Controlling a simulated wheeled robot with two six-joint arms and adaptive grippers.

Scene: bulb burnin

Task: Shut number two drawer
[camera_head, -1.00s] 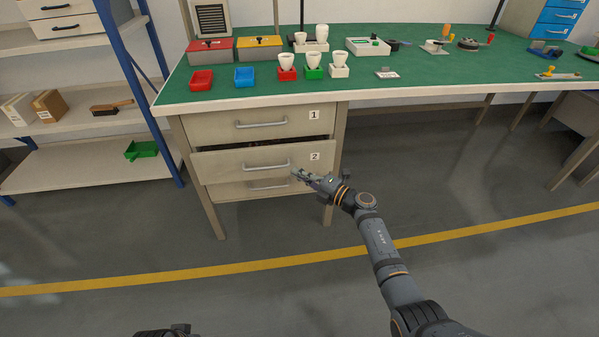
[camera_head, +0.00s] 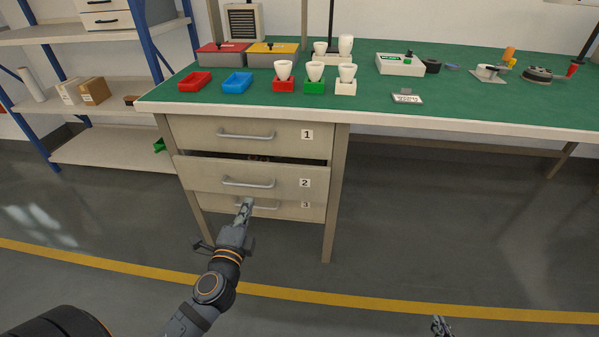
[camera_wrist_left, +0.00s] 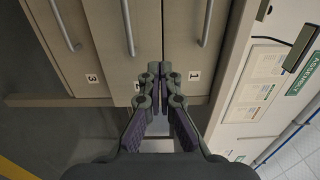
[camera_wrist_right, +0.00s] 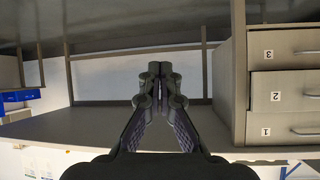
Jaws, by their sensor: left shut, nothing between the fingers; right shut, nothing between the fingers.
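The number two drawer (camera_head: 205,178) is the middle one of three under the bench. It stands partly pulled out, with a dark gap above its front. Its grey bar handle (camera_head: 248,183) faces me. My left gripper (camera_head: 246,203) is shut and empty, just below that handle in the head view and in front of drawer 3. In the left wrist view the drawer two front (camera_wrist_left: 146,40) lies ahead, its label partly hidden by the fingers. I cannot tell whether they touch. My right gripper (camera_head: 438,324) is shut and empty, low at the bottom edge. Drawer two (camera_wrist_right: 290,82) also shows right in the right wrist view.
Drawer 1 (camera_head: 200,132) above looks closed; drawer 3 (camera_head: 285,210) is below. The green bench top (camera_head: 375,105) holds trays, boxes and bulbs in coloured holders. A shelf rack (camera_head: 110,150) stands left. The floor right of the drawers is clear.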

